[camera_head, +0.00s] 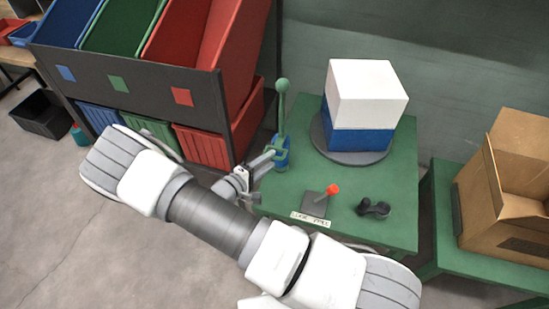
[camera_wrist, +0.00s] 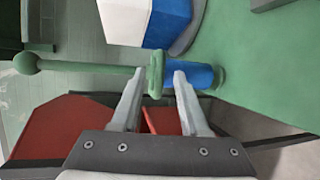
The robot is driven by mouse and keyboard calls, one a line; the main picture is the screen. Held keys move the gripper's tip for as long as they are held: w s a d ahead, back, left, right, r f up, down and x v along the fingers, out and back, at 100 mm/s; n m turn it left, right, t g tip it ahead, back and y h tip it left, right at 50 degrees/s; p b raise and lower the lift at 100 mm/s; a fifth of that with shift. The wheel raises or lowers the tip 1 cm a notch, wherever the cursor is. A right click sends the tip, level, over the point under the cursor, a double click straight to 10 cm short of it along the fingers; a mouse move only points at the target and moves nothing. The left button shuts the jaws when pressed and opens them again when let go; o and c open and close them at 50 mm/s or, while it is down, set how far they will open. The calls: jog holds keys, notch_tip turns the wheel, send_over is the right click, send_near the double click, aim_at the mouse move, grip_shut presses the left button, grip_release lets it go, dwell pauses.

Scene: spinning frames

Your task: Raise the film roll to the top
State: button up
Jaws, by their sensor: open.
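The film roll (camera_head: 284,158) is a blue cylinder low on an upright green post (camera_head: 282,110) with a ball on top, at the left edge of the green table. A green collar or handle (camera_head: 276,146) sits around the post just above the blue part. In the wrist view the post lies sideways, with the collar (camera_wrist: 156,75) left of the blue roll (camera_wrist: 198,76). My gripper (camera_wrist: 157,76) is open. Its fingertips lie on either side of the collar in that view; contact cannot be told. In the head view my gripper (camera_head: 268,160) is beside the post.
A white-over-blue box (camera_head: 366,95) stands on a grey round turntable (camera_head: 325,143) behind. A red-knobbed lever (camera_head: 332,189) and a black object (camera_head: 373,208) are on the table front. A bin rack (camera_head: 130,85) stands left. A cardboard box (camera_head: 490,195) is at right.

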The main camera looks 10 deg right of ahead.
aim_at(275, 158)
jog(key=shift+x, duration=1.65)
grip_shut()
jog(key=shift+s, duration=0.1)
